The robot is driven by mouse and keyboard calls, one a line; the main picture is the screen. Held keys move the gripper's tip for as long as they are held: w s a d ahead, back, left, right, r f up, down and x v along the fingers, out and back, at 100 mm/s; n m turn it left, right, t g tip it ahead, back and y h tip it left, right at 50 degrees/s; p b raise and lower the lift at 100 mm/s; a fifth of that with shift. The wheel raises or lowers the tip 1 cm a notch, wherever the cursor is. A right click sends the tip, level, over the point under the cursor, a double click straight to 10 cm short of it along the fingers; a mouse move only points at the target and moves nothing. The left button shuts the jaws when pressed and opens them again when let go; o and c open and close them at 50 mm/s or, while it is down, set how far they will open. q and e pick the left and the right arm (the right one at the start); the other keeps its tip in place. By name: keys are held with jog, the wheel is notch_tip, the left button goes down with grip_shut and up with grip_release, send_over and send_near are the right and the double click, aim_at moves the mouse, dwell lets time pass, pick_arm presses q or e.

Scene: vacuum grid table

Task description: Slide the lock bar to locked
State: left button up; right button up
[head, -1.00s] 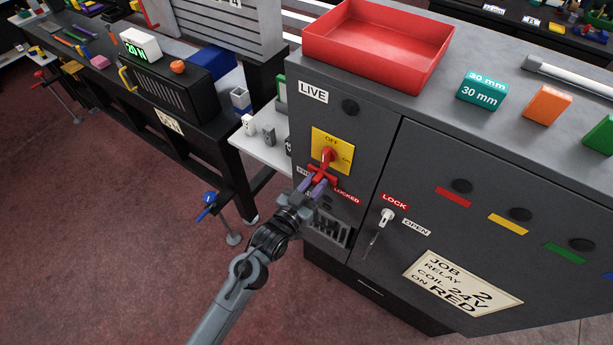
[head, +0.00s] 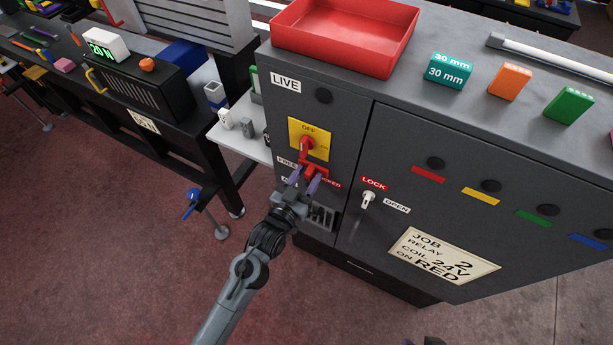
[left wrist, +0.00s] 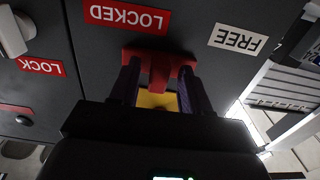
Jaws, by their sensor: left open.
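The red lock bar (head: 316,168) is on the front of the grey cabinet, below a red switch handle (head: 306,146) on a yellow plate (head: 322,150). The FREE label (head: 287,162) is to its left and the LOCKED label (head: 329,184) is beside it on the right, partly hidden. My left gripper (head: 303,181) is open at the bar. In the left wrist view, upside down, the red bar (left wrist: 158,64) lies between the two purple fingers (left wrist: 158,88); whether they touch it I cannot tell. The LOCKED label (left wrist: 127,16) is left there, FREE (left wrist: 238,38) right.
To the right are the cabinet door's LOCK/OPEN knob (head: 368,199) and a job card (head: 443,256). A red tray (head: 345,55) and coloured blocks stand on top. A white side shelf (head: 240,140) and a dark workbench (head: 180,140) are at left.

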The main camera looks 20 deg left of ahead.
pick_arm(q)
jog(key=s+a, duration=0.1)
jog(key=s, duration=0.9)
jog(key=shift+s+a+p, duration=0.2)
jog(key=shift+s+p, duration=0.05)
jog(key=shift+p, duration=0.15)
jog(key=s+a+f+g+y, duration=0.1)
jog(key=s+a+f+g, duration=0.2)
jog(key=s+g, duration=0.5)
jog(key=s+a+f+g+y, duration=0.1)
jog(key=s+a+f+g, duration=0.15)
jog(key=s+g, duration=0.6)
notch_tip(320, 180, up, 30)
jog(key=s+t+p, duration=0.2)
jog(key=p, duration=2.8)
jog(key=shift+r+p, duration=0.15)
jog(key=shift+p, duration=0.2)
jog(key=shift+d, duration=0.1)
